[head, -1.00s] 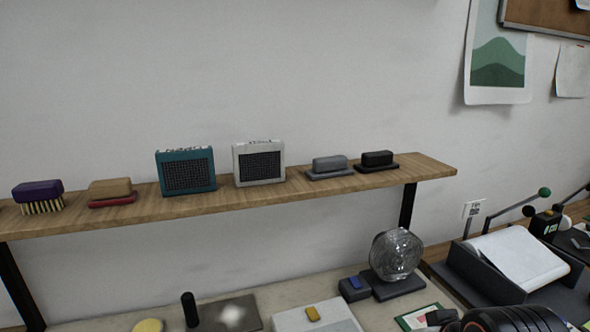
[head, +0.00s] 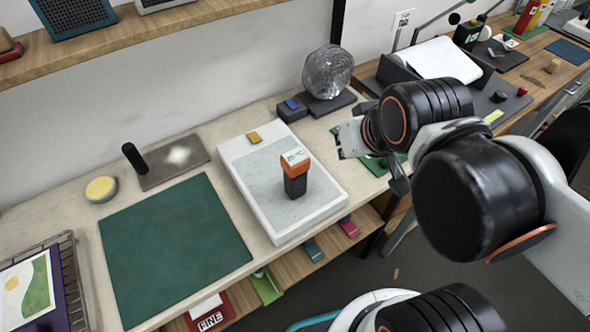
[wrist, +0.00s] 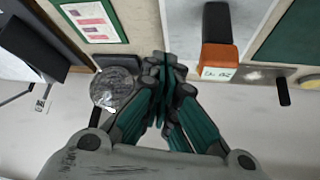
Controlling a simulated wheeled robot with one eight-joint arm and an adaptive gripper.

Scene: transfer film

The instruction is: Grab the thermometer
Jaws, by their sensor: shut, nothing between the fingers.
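The likely thermometer is an upright black device with an orange top and a pale label or display (head: 295,172). It stands on the marble surface of a white platform (head: 262,215) on the bench. In the wrist view, the orange-topped device (wrist: 218,58) is to the right of my fingers, apart from them. My gripper (wrist: 172,65) is shut and empty, its green and dark fingers together. In the head view my gripper (head: 398,180) is partly hidden by my arm, to the right of the platform and clear of the device.
A green mat (head: 173,245) lies left of the platform. A glass disc on a dark stand (head: 328,75) is behind it, and a yellow block (head: 254,137) sits on its back edge. A wooden shelf (head: 130,42) runs above. A wire rack (head: 72,285) is at left.

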